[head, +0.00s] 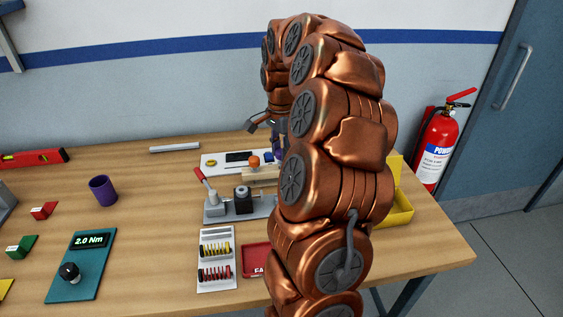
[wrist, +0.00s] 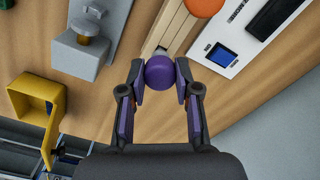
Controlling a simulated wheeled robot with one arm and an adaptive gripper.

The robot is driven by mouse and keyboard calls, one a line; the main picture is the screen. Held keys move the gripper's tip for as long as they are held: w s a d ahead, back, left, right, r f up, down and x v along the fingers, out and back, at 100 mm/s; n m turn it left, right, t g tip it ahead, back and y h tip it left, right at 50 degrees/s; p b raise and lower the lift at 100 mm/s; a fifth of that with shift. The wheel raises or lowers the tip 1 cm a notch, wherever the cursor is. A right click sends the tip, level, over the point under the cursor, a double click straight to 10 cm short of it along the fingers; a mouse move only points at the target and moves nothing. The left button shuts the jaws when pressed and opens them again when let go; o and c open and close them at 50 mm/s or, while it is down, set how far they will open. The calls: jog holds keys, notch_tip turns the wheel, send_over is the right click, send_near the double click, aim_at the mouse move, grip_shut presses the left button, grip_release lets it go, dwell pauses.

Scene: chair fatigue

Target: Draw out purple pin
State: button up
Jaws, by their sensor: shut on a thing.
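The purple pin (wrist: 159,72) shows as a round purple knob in the wrist view. My gripper (wrist: 160,80) is shut on this knob, one finger on each side. The knob is at the end of a wooden block (wrist: 178,28); a small pale part shows between them, and I cannot tell how much shaft is inside. An orange knob (wrist: 203,6) is on the block farther along. In the head view the block (head: 262,175) and its orange knob (head: 253,161) show beside my arm.
A grey clamp fixture (head: 225,208) with a red lever stands in front of the block. A white panel (head: 215,161) lies behind it. A yellow bin (head: 398,212) is at the right edge.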

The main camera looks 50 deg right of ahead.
jog(key=shift+r, duration=1.05)
jog(key=shift+r, duration=1.1)
jog(key=shift+r+p, duration=0.35)
jog(key=shift+r, duration=1.55)
